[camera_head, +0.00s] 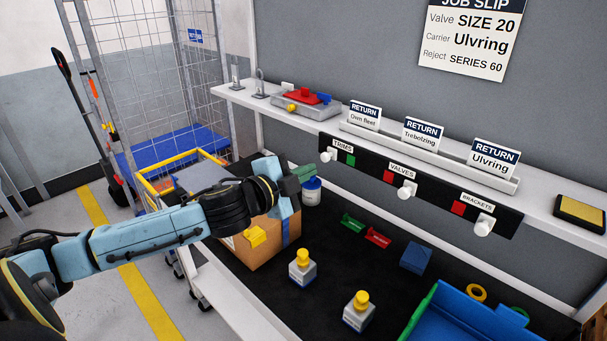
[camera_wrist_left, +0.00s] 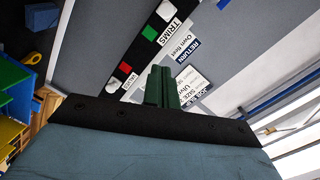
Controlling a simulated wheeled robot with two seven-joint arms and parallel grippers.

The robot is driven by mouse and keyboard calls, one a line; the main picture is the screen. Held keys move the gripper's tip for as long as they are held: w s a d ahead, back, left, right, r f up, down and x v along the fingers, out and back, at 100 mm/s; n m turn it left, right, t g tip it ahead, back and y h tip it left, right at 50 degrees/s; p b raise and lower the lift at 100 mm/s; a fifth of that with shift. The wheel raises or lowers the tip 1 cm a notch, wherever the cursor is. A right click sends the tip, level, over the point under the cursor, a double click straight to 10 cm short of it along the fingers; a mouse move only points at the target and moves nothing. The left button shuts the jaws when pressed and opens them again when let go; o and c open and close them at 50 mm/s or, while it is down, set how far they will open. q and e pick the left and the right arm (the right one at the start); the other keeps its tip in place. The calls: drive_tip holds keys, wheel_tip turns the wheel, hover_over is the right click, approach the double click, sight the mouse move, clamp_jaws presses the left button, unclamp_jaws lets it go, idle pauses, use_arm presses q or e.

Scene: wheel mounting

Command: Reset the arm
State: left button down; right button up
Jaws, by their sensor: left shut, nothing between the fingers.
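My left arm (camera_head: 140,237) reaches in from the left. My left gripper (camera_head: 304,171) is raised over the bench mat, beside the TRIMS end of the black label strip (camera_head: 380,172). Its green fingers are shut and empty. In the left wrist view the fingers (camera_wrist_left: 161,86) are together, with the TRIMS label (camera_wrist_left: 169,30) and the RETURN signs behind them. My right gripper is not in view.
A cardboard box (camera_head: 270,250) stands below the gripper, beside a white-and-blue bottle (camera_head: 312,191). Two yellow-topped bottles (camera_head: 302,267) (camera_head: 358,312), green and red brackets (camera_head: 377,238), and a blue tray (camera_head: 455,315) are on the mat. A shelf (camera_head: 545,207) runs behind.

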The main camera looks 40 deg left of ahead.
use_arm(q)
drive_tip(key=shift+s, duration=0.25)
idle(0.4)
